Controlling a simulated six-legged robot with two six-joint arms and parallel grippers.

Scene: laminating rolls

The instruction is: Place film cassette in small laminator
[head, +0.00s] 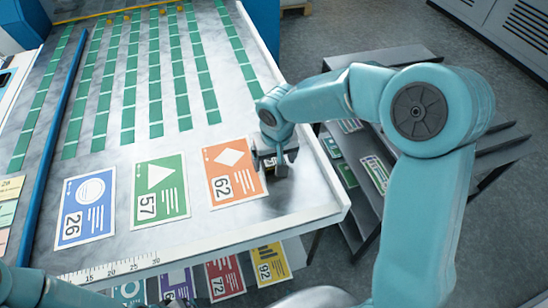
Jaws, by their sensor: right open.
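My right gripper (274,168) is open and points down at the right edge of the light marbled table (115,245), just right of an orange card (235,173) marked 62. Its fingers are small and partly hidden by its own wrist, so I cannot tell whether anything lies between them. Part of my left arm shows at the bottom left corner, but its gripper is out of view. I cannot make out a film cassette or a small laminator for sure in the head view.
A blue card (86,207) marked 26 and a green card (160,190) marked 57 lie left of the orange one. Rows of green strips cover the far table. A grey shelf rack (385,62) with cards stands at right. More cards (225,278) sit below the front edge.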

